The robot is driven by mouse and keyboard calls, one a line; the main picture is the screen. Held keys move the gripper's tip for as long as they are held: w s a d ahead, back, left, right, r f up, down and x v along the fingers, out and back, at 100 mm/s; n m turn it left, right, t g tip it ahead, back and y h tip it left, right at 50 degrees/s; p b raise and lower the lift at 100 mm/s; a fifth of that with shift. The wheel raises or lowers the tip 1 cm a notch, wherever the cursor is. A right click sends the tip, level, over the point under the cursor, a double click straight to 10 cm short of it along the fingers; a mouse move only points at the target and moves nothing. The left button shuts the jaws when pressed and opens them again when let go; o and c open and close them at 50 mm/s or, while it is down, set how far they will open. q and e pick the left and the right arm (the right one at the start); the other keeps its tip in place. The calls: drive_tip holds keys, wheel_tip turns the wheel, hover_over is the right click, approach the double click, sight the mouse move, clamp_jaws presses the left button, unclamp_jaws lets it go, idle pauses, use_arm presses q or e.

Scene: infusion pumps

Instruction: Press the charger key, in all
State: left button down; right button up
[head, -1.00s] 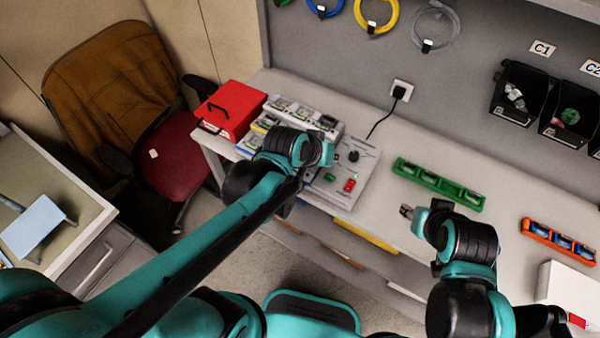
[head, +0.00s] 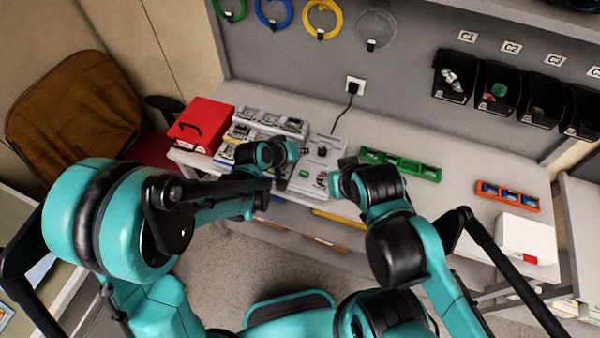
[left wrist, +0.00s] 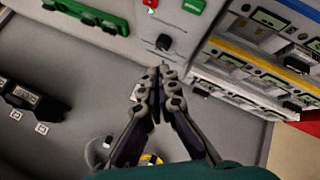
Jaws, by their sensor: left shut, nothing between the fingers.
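The charger (head: 325,165) is a light grey box with a black knob (head: 322,152) and small green and red keys on its top. In the left wrist view the same panel shows a black knob (left wrist: 163,42), a green key (left wrist: 193,5) and a red key (left wrist: 152,4) at the top edge. My left gripper (left wrist: 160,76) is shut and empty, its tips below the knob in that view. In the head view my left gripper (head: 283,182) is beside the charger, partly hidden by its wrist. My right gripper (head: 336,182) is by the charger's right front; its fingers are unclear.
A red case (head: 200,125) and a rack of pumps (head: 262,128) stand left of the charger. A green tray (head: 402,164), an orange tray (head: 507,196) and a white box (head: 527,238) stand to the right. A black cord runs to a wall socket (head: 355,86).

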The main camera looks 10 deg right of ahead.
use_arm(q)
drive_tip(key=b, duration=0.6)
hover_over(302, 175)
wheel_tip(302, 175, down, 8)
drive_tip(key=shift+r, duration=0.2)
drive_tip(key=shift+f+b, duration=0.5)
drive_tip(key=shift+f, duration=0.1)
idle(0.6)
drive_tip(key=shift+f+b, duration=0.4)
drive_tip(key=shift+b, duration=0.1)
drive_tip(key=shift+f+b, duration=0.35)
drive_tip(key=shift+b, duration=0.1)
idle(0.5)
drive_tip(key=shift+r+p, duration=0.5)
drive_tip(key=shift+r, duration=0.3)
drive_tip(key=shift+r, duration=0.1)
